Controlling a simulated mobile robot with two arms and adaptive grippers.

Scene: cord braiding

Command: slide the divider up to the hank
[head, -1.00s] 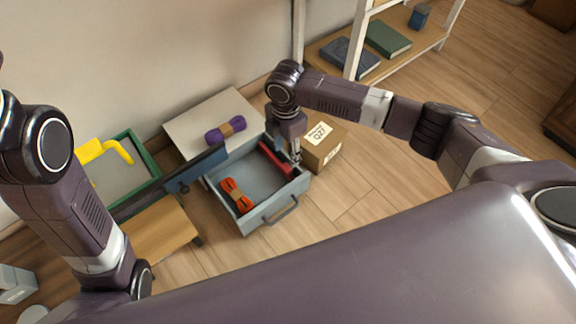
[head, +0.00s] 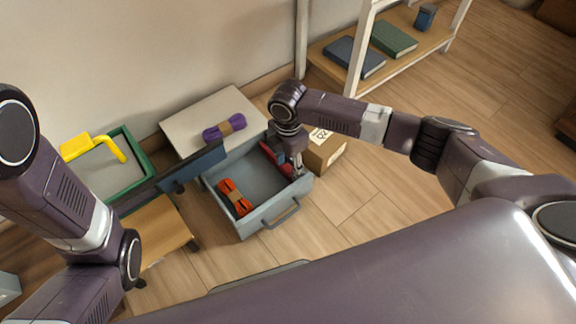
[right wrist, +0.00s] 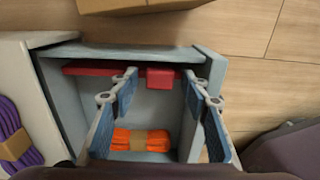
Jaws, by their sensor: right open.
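The red divider (head: 269,156) lies along the right inner side of the grey open drawer (head: 252,221), partly hidden by my right gripper. The right wrist view shows it as a red bar with a raised red block (right wrist: 160,78). An orange hank (head: 235,197) with a tan band lies at the opposite side of the drawer, apart from the divider; it also shows in the right wrist view (right wrist: 140,140). My right gripper (head: 294,168) is open over the divider. Its fingers stand on either side of the red block. My left gripper is out of view.
A purple hank (head: 224,128) lies on the pale cabinet top (head: 190,118). A cardboard box (head: 327,153) stands right beside the drawer. A green-rimmed tray (head: 140,153) with a yellow handle is at left. The drawer floor between divider and orange hank is clear.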

